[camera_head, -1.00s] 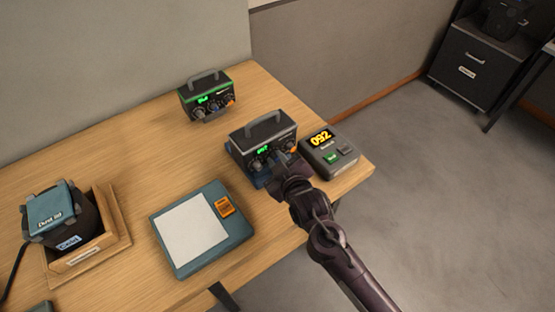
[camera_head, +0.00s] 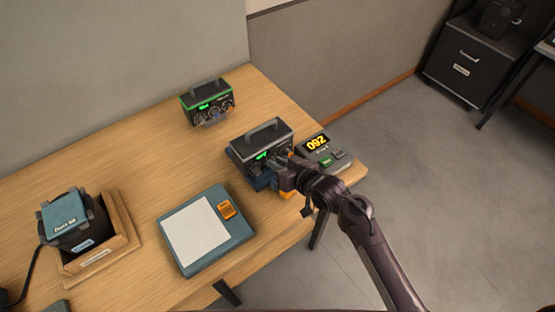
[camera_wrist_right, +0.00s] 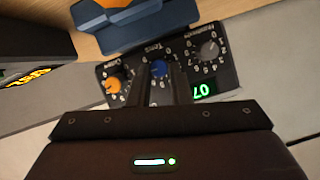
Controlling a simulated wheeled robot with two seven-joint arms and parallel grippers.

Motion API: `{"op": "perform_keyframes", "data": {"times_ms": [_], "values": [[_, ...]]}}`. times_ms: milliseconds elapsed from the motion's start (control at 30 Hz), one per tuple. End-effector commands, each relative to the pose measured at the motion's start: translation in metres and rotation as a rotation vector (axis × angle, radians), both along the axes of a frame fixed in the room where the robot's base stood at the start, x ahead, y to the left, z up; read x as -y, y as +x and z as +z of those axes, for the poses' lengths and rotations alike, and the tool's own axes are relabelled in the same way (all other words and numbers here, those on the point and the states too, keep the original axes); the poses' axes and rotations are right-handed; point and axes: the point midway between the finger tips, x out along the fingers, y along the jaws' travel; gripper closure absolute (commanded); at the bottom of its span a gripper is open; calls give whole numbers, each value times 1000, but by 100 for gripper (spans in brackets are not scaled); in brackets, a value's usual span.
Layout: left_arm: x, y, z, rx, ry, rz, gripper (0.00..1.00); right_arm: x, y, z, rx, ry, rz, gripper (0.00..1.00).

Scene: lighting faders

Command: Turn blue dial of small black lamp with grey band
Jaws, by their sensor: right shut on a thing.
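The small black lamp with the grey band (camera_head: 262,138) is a box with a top handle, on a dark blue base on the table. Its front shows green digits. In the wrist view its panel carries an orange dial (camera_wrist_right: 113,86), the blue dial (camera_wrist_right: 160,68) and a grey dial (camera_wrist_right: 210,49) in a row. My right gripper (camera_head: 284,164) is at the lamp's front. In the wrist view its fingers (camera_wrist_right: 160,80) are closed on the blue dial and partly cover it. In the head view the gripper hides the dials. My left gripper is not in view.
A similar lamp with a green band (camera_head: 207,102) stands farther back. A display unit reading 092 (camera_head: 317,144) is close right of my gripper. A teal pad (camera_head: 240,240) lies in front, and a wooden tray (camera_head: 128,236) holds a teal-topped device (camera_head: 64,215). The right table edge is near.

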Motion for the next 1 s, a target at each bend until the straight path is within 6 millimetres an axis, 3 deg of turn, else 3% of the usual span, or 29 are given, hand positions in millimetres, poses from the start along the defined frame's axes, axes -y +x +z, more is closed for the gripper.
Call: {"op": "perform_keyframes", "data": {"times_ms": [333,1000], "values": [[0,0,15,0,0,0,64,4,3,-1,-196,266,-1,100],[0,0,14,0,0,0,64,7,5,-7,-449,616,-3,100]]}}
